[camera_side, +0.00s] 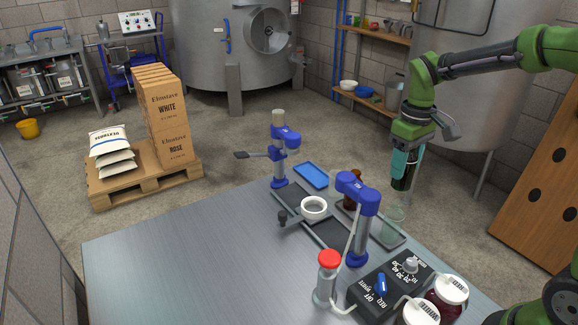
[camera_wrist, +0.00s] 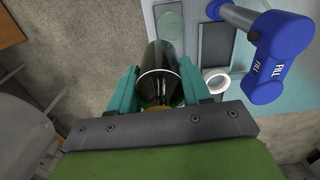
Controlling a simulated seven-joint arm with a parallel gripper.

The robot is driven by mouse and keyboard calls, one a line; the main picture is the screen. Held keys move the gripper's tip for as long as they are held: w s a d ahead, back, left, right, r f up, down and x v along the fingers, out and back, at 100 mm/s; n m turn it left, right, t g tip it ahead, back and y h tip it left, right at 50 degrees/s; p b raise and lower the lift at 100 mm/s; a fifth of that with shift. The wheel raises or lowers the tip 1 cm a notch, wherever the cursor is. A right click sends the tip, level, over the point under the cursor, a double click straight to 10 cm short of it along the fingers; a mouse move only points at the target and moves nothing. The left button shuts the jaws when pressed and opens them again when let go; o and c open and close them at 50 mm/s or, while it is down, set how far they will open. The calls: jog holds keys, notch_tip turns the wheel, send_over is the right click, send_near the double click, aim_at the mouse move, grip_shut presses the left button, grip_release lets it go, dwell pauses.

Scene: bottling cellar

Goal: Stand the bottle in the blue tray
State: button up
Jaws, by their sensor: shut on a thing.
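My gripper (camera_side: 406,160) has its teal fingers shut on a dark green bottle (camera_side: 402,183), held roughly upright above the table's right side. In the wrist view the bottle (camera_wrist: 160,70) sits between the two fingers (camera_wrist: 158,92), with its far end pointing away from the camera. The blue tray (camera_side: 311,176) lies on the table's far edge, left of my gripper and well apart from the bottle. It looks empty. I cannot make out the blue tray in the wrist view.
A white ring (camera_side: 314,205) and another blue-headed post (camera_side: 279,150) flank the blue tray. The table's left is clear.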

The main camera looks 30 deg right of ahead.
jog(key=w+a+f+m, duration=0.2)
jog(key=w+a, duration=1.1)
jog(key=w, duration=0.1)
jog(key=shift+w+m, duration=0.3)
jog(key=shift+m, duration=0.1)
jog(key=shift+a, duration=0.1)
jog(key=shift+f, duration=4.75)
jog(key=shift+f, duration=0.15)
jog(key=o, duration=1.2)
jog(key=shift+f, duration=0.1)
